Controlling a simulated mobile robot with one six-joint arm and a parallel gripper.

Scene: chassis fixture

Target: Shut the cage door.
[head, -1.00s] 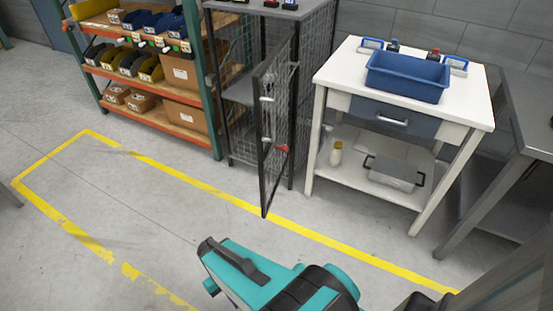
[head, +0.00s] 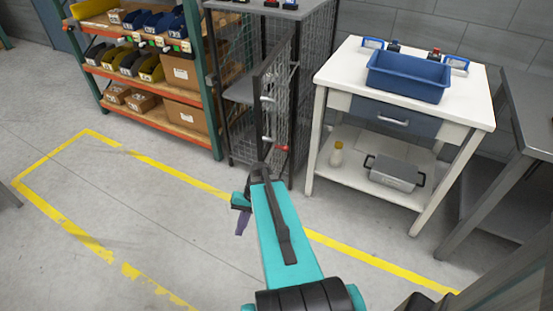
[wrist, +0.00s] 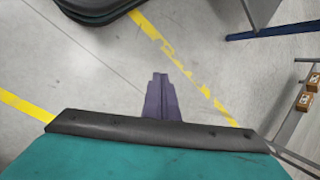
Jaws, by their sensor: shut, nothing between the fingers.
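The cage (head: 232,152) is a dark-framed wire-mesh locker between the shelf rack and the white table. Its mesh door (head: 258,110) stands open, swung out toward me and seen nearly edge-on. The door carries pale handles and a red-tipped lever (head: 282,148). My teal arm hides its lower part. My gripper (head: 241,224) points down, low in front of the cage and left of the door. Its purple fingers are together and empty in the wrist view (wrist: 160,95), over bare floor. I cannot tell whether my arm touches the door.
The shelf rack (head: 185,115) with bins and boxes stands left of the cage. The white table (head: 337,75) with a blue tray (head: 408,77) stands close on the right. The floor inside the yellow line (head: 60,220) is clear.

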